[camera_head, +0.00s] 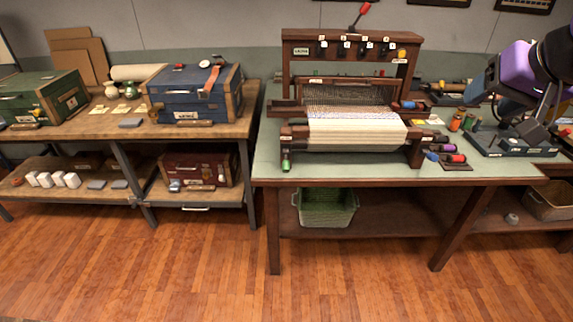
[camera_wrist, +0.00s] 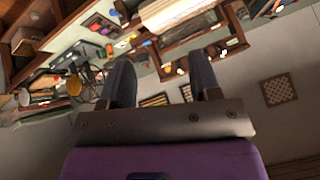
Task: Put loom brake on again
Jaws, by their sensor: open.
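The wooden loom (camera_head: 345,130) stands on the green-topped table, with cream cloth (camera_head: 357,131) and warp threads stretched across it. A lever with a red knob (camera_head: 365,9) rises from its top beam and leans right. A small green handle or spool (camera_head: 286,162) shows at its front left corner. I cannot tell from the labels which part is the brake. My gripper's purple body shows at the upper right of the head view, right of the loom. In the wrist view my gripper (camera_wrist: 161,82) has its two dark fingers apart, with nothing between them; the loom appears beyond them.
Colored thread spools (camera_head: 457,158) lie right of the loom. A dark labelled base (camera_head: 505,145) stands at the right table end. A blue chest (camera_head: 190,95) and a green chest (camera_head: 40,100) sit on the left bench. A basket (camera_head: 327,210) is below the table. The front floor is clear.

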